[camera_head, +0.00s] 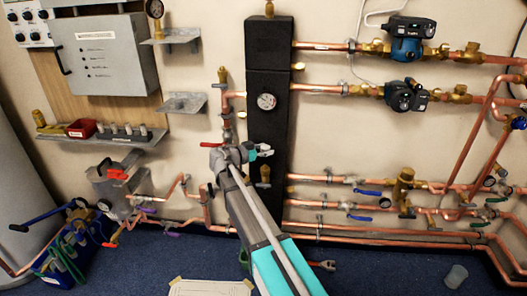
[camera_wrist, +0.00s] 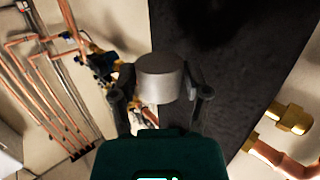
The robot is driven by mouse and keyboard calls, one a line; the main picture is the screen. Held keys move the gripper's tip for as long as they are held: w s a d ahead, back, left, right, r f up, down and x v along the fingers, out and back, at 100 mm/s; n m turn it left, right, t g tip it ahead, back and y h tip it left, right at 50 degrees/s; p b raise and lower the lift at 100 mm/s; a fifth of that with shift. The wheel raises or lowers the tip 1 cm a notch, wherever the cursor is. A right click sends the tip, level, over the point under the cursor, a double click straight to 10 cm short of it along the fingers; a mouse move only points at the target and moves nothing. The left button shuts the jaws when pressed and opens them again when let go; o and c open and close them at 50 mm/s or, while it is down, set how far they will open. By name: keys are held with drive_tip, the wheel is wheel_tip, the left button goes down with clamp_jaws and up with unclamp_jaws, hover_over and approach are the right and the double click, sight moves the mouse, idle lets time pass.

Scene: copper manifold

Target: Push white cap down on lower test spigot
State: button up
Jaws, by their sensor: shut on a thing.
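My gripper (camera_wrist: 160,74) is shut on a pale grey-white cylindrical cap (camera_wrist: 162,84), which stands between the two dark fingers in the wrist view. In the head view my gripper (camera_head: 268,150) is at the lower part of the tall black manifold block (camera_head: 268,60). A brass fitting (camera_head: 265,177) shows just below it; I cannot tell whether this is the lower test spigot. In the wrist view, copper and brass lie partly behind the cap and left finger. Whether the cap touches a spigot is hidden.
Copper pipes with blue-handled valves (camera_head: 368,192) run low to the right. A red-handled valve (camera_head: 212,144) is left of the block. A shelf (camera_head: 105,137) at left holds a red box and small white pieces.

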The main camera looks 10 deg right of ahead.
sight(265, 166)
drive_tip(key=shift+f, duration=0.25)
drive_tip(key=shift+f+b, duration=2.15)
drive_tip(key=shift+b, duration=0.25)
drive_tip(key=shift+s+f+b, duration=0.1)
drive_tip(key=shift+f+b, duration=0.9)
idle(0.9)
drive_tip(key=o, duration=0.9)
drive_tip(key=shift+s, duration=0.2)
